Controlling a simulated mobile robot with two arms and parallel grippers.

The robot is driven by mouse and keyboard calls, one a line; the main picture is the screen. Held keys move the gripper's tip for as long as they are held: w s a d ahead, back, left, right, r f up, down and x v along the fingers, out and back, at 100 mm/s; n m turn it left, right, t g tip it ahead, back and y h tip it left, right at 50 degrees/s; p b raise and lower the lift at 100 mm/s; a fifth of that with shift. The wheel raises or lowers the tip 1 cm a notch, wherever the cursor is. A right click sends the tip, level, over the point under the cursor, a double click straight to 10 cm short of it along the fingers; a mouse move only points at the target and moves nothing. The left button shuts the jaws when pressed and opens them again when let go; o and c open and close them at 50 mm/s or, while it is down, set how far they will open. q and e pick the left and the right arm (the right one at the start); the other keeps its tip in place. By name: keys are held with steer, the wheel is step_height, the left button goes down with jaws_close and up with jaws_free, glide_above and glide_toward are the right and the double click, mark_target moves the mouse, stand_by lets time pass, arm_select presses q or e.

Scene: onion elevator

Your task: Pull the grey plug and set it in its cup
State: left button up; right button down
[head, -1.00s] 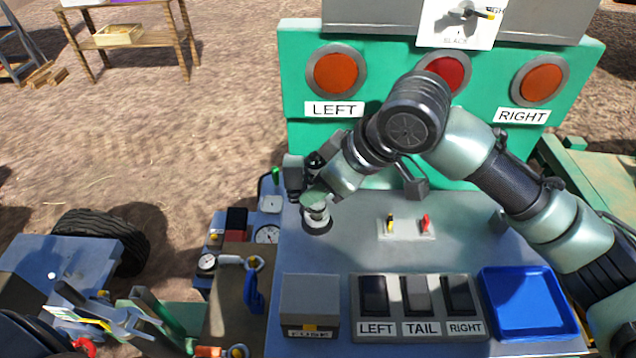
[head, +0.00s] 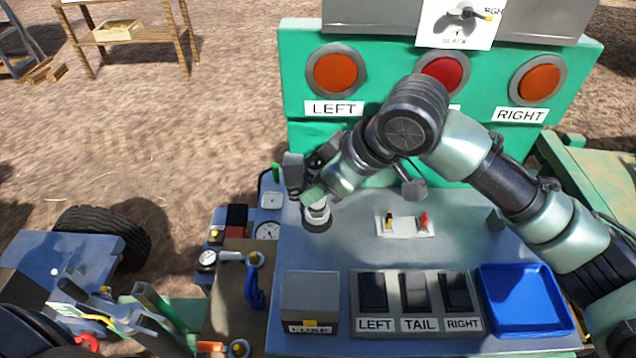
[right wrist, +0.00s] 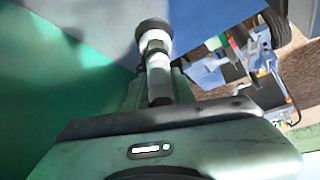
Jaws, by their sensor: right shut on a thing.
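The grey plug (head: 317,213) stands on the left of the sloping grey-blue panel (head: 370,255), with a dark round ring at its foot. My right gripper (head: 310,193) is shut on its upper part. The right wrist view shows the pale grey shaft (right wrist: 157,62) running out from my gripper to a dark round end or ring. I cannot tell whether that ring is a socket or the cup. No separate cup can be made out. A grey part that looks like my left gripper (head: 105,305) is at the lower left, its fingers unclear.
A small plate with yellow and red levers (head: 405,225) sits right of the plug. In front are a grey fuse box (head: 309,297), switches (head: 414,293) and a blue tray (head: 524,300). A green board (head: 400,125) with lamps rises behind. Gauges (head: 268,231) stand at the left.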

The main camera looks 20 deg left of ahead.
mark_target(315, 166)
steer(key=shift+f, duration=0.75)
stand_by(0.3)
steer(key=c, duration=1.1)
jaws_free()
steer(key=o, duration=0.4)
step_height(315, 166, up, 7)
steer(key=p, duration=0.7)
